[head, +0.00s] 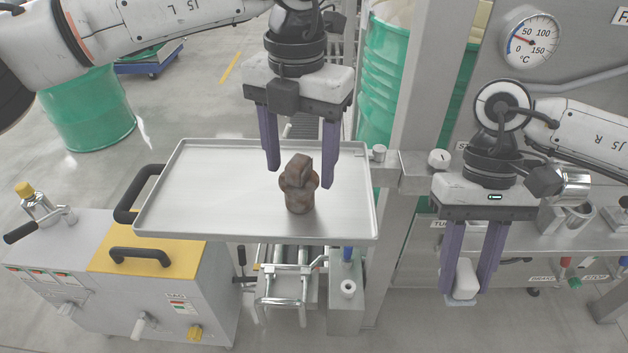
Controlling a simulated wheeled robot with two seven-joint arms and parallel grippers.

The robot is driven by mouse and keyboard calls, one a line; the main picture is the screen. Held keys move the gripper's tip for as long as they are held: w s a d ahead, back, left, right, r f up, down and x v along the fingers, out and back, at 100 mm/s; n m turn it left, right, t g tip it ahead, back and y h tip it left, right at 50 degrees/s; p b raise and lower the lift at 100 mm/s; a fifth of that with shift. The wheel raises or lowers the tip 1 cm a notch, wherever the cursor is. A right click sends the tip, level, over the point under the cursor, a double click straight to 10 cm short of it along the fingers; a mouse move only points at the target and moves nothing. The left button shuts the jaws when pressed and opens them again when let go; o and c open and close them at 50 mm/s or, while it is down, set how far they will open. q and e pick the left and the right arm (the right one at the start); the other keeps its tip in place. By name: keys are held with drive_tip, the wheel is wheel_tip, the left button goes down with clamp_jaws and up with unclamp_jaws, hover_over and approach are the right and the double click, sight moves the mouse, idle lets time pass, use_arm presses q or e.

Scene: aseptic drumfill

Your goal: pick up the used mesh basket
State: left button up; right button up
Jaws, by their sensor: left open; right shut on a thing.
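The used mesh basket appears to be the brown, stained piece (300,196) with a narrower block-like top, upright on the metal tray (190,218). My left gripper (300,177) is open and points down at it. Its purple fingertips are on either side of the brown piece's upper part in the picture, with gaps visible; exact depth is unclear. My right gripper (464,286) is shut on a small white block (465,279) and holds it to the right of the tray, in front of the metal bench.
A grey cabinet with a yellow panel (145,259) and black handles stands left of the tray. A metal post (415,90), a green drum (384,75) and a temperature dial (531,41) are behind. Metal rails (284,284) lie below the tray. The tray's left half is bare.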

sight(299, 181)
use_arm(q)
drive_tip(key=f, duration=0.2)
drive_tip(key=f+p, duration=0.1)
drive_tip(key=f, duration=0.2)
drive_tip(key=shift+w+a+f, duration=0.15)
drive_tip(key=shift+w+f, duration=0.05)
drive_tip(key=shift+f, duration=0.1)
drive_tip(key=shift+c, duration=0.4)
drive_tip(key=c, duration=0.8)
drive_tip(key=shift+r, duration=0.1)
wheel_tip(299, 181, up, 10)
drive_tip(key=shift+b, duration=0.5)
drive_tip(key=shift+f, duration=4.5)
